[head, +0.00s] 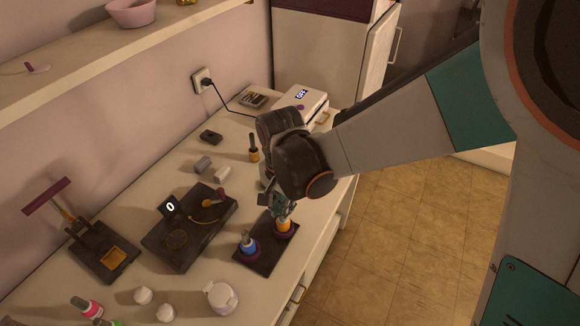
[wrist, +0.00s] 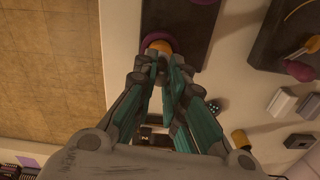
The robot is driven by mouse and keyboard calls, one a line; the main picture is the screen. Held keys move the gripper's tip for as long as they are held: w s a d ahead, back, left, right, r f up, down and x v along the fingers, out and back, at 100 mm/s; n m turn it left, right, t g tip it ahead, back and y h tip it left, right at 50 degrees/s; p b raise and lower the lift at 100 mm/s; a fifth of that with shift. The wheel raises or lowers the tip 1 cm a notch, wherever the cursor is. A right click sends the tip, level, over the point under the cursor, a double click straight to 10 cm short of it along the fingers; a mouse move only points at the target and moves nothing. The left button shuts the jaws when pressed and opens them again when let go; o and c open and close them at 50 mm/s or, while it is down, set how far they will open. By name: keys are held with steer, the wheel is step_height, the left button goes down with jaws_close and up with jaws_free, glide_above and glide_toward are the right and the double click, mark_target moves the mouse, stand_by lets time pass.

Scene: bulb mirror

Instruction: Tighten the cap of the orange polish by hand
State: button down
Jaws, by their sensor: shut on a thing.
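The orange polish (head: 284,227) stands upright in a purple ring at the far right end of a dark holder (head: 262,262). In the wrist view the orange polish (wrist: 161,47) shows just beyond my fingertips, with the purple ring around it. My gripper (head: 283,208) comes down over its top; in the wrist view my gripper (wrist: 160,66) has its fingers closed together at the bottle. It is shut on the cap of the orange polish, which the fingers mostly hide. I cannot tell how tightly the cap sits.
A blue polish (head: 249,246) stands in the same holder, close by on the left. A black device (head: 186,243) with a "0" display lies further left. A yellow bottle with a dark cap (head: 253,151) stands behind.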

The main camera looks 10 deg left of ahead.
steer(key=shift+m, duration=0.5)
steer(key=m, duration=0.5)
steer(key=c, duration=2)
jaws_free()
steer(key=shift+o, duration=0.2)
steer(key=shift+r, duration=0.1)
steer(key=shift+r+p, duration=0.9)
steer(key=shift+r, duration=0.55)
